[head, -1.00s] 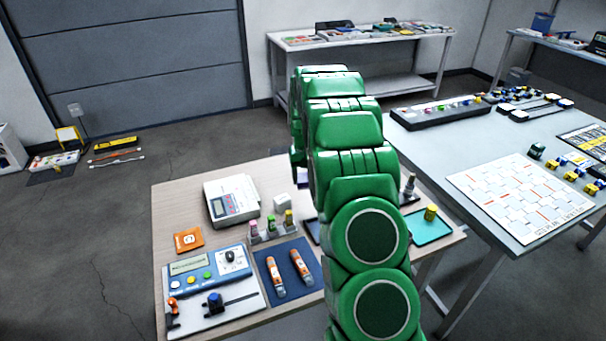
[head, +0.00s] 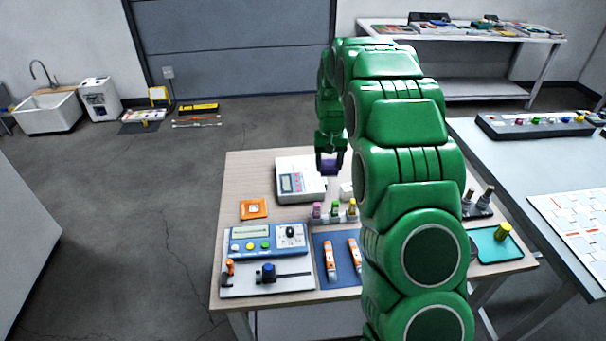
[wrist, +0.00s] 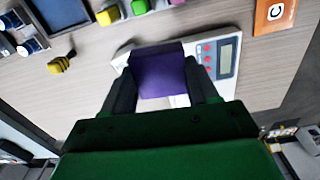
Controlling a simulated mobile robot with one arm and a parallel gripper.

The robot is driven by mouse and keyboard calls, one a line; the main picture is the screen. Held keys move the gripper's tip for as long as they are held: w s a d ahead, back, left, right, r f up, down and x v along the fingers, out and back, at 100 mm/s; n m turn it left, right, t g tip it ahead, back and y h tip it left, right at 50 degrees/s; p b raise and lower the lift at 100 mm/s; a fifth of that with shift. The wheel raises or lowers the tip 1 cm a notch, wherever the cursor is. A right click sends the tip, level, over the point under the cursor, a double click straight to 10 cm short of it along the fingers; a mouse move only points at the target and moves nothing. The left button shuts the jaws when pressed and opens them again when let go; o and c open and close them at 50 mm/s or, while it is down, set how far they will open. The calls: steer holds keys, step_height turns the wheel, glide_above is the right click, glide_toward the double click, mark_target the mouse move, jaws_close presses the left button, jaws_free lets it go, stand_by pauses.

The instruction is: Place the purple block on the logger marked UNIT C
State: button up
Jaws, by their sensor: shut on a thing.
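My gripper (head: 331,157) is shut on the purple block (head: 330,168), which hangs over the right part of a white device with a display (head: 290,184). In the wrist view the block (wrist: 162,76) sits between both fingers and hides part of that device (wrist: 229,51). An orange square piece (head: 253,209) lies to the left on the table; in the wrist view it bears a white label (wrist: 276,13) with a mark like a C. I cannot read the words UNIT C anywhere.
On the wooden table (head: 237,177) are a blue panel (head: 262,240), a rack with several coloured pegs (head: 334,213), a blue mat with two orange-white tubes (head: 342,276) and a teal tray (head: 495,251). Bare wood shows left of the white device.

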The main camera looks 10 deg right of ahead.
steer(key=a+r, duration=0.1)
steer(key=a, duration=0.5)
glide_above(301, 173)
steer(key=shift+n, duration=0.4)
steer(key=shift+s+a+f, duration=0.1)
steer(key=shift+s+f, duration=0.05)
steer(key=shift+f, duration=6.1)
steer(key=shift+f, duration=0.15)
steer(key=o, duration=1)
steer(key=shift+o, duration=0.2)
